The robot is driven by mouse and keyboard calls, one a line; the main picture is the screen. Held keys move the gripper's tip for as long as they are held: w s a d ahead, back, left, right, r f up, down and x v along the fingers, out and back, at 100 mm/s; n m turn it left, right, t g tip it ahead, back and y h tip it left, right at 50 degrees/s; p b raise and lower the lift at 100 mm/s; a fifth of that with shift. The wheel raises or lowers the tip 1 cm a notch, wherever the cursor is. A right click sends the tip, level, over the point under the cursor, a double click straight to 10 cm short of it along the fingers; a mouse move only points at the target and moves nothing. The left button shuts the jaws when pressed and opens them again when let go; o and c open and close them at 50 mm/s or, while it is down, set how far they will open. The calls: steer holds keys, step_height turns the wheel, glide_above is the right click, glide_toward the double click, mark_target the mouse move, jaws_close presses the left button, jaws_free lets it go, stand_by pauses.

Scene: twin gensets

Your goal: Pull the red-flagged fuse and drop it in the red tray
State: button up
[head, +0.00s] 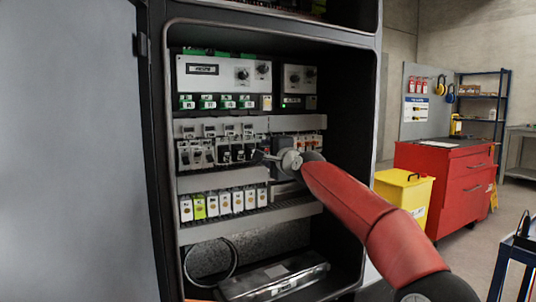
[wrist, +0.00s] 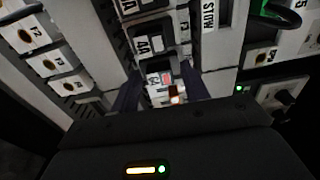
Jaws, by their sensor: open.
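The red-flagged fuse (wrist: 167,78) shows in the wrist view as a small pale block with a red patch, seated in a row of labelled modules. A small orange-white glow lies just below the patch. My gripper (wrist: 160,84) is open, with one dark finger on each side of this block; whether they touch it I cannot tell. In the head view my gripper (head: 268,157) is at the middle row inside the open cabinet and hides the fuse there. I cannot make out a red tray for certain in either view.
The cabinet (head: 375,110) frames the rows closely, with its grey door (head: 75,150) at left. A row of white modules (head: 222,204) sits below my gripper, and a metal box (head: 275,278) lies on the cabinet floor. A yellow bin (head: 402,195) and red tool chest (head: 445,180) stand at right.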

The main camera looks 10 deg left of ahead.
jaws_close()
steer(key=shift+s+d+b, duration=0.4)
steer(key=shift+s+b, duration=0.2)
steer(key=shift+b, duration=0.3)
steer(key=shift+s+d+b, duration=0.2)
steer(key=shift+s+b, duration=0.1)
steer(key=b+v, duration=0.5)
stand_by(0.5)
